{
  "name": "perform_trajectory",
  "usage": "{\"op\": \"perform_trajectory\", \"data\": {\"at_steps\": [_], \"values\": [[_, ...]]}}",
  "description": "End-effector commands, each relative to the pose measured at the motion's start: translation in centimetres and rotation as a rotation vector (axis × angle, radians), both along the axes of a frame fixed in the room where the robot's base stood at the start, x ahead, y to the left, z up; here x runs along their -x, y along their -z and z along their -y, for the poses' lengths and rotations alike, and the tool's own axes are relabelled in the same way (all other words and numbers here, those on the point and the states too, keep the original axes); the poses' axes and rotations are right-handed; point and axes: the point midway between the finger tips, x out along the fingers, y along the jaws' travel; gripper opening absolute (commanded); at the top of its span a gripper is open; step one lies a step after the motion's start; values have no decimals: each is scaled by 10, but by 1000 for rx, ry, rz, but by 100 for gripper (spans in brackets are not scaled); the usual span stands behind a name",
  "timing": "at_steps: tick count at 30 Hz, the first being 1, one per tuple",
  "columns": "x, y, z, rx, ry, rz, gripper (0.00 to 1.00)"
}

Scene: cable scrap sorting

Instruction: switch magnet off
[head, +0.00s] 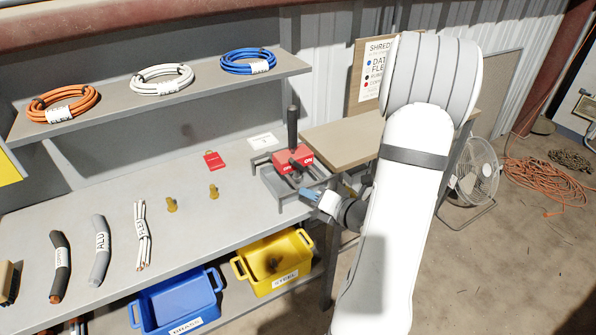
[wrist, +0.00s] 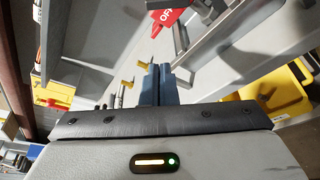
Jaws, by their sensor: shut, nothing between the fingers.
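The magnet is a red block (head: 292,160) with white lettering, set in a grey metal frame on the right end of the bench. A dark lever (head: 292,126) stands roughly upright from it. A red part with white letters (wrist: 168,17) is cut off at the top of the wrist view; I cannot tell for certain that it is the magnet. My gripper (head: 309,192) is at the front right of the magnet, apart from the lever. Its blue fingers, also in the wrist view (wrist: 157,84), are shut and empty.
A red tag (head: 214,160), a white card and two brass pieces (head: 172,205) are left of the magnet. Cable pieces lie further left. A yellow bin (head: 274,262) and a blue bin (head: 178,302) stand below. A shelf (head: 160,92) with cable coils is above.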

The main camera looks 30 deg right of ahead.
Motion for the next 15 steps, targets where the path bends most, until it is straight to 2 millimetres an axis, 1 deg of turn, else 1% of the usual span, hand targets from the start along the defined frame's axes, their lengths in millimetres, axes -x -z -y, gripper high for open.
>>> {"op": "perform_trajectory", "data": {"at_steps": [9, 11, 15], "values": [[1, 0, 7, 2, 16, 1, 0], [-2, 1, 6, 4, 17, 1, 0], [-19, 4, 1, 3, 14, 0, 0]]}}
